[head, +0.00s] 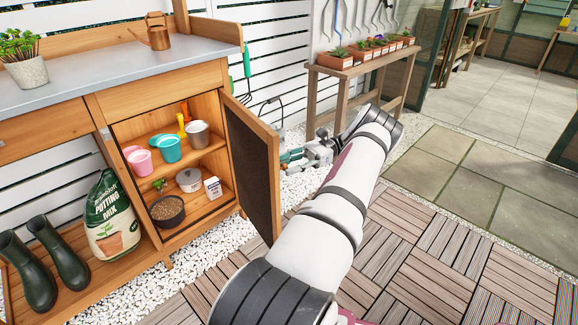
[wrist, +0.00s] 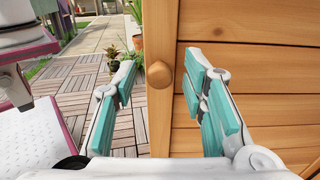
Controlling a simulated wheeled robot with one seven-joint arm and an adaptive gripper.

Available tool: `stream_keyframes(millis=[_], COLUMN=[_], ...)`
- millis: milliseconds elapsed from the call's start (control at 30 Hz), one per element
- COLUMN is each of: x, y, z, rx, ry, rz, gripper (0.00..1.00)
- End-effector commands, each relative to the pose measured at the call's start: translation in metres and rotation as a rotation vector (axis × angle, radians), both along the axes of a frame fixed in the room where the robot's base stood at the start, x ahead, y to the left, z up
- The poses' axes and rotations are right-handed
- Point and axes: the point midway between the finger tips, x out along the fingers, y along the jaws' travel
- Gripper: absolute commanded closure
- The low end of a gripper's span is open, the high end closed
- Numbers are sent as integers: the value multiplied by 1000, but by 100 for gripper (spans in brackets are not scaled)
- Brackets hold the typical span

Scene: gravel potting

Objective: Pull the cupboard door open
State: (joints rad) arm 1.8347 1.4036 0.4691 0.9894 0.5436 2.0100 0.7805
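The cupboard door (head: 252,165) stands wide open in the head view, swung out to the right of the cupboard (head: 158,145), its dark inner panel showing. In the wrist view the door's outer face (wrist: 250,110) has horizontal boards and a plain upright strip at its left edge. A round wooden knob (wrist: 160,75) sits on that strip. My gripper (head: 287,160) is on the outer side of the door. Its teal-padded fingers are open, one on each side of the knob in the wrist view, with gaps between. The knob is hidden in the head view.
Shelves inside hold pots, a bowl of gravel (head: 167,211) and a small box (head: 212,187). A potting mix bag (head: 112,220) and boots (head: 60,255) stand left. A plant bench (head: 345,85) is behind my gripper. Decking (head: 430,250) at the right is clear.

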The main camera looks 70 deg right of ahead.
Motion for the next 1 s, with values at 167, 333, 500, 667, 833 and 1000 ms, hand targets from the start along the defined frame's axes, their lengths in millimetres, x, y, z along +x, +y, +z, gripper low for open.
stream_keyframes(millis=[167,333,500,667,833,1000], x=[0,-1,-1,0,0,0], y=[0,0,0,-1,0,0], z=[26,58,83,96,98,97], rx=[-4,-3,-2,-3,-1,-1], ry=[1,-1,-1,-3,-1,-1], rz=[0,-1,-1,0,0,-1], gripper=[61,61,61,61,61,74])
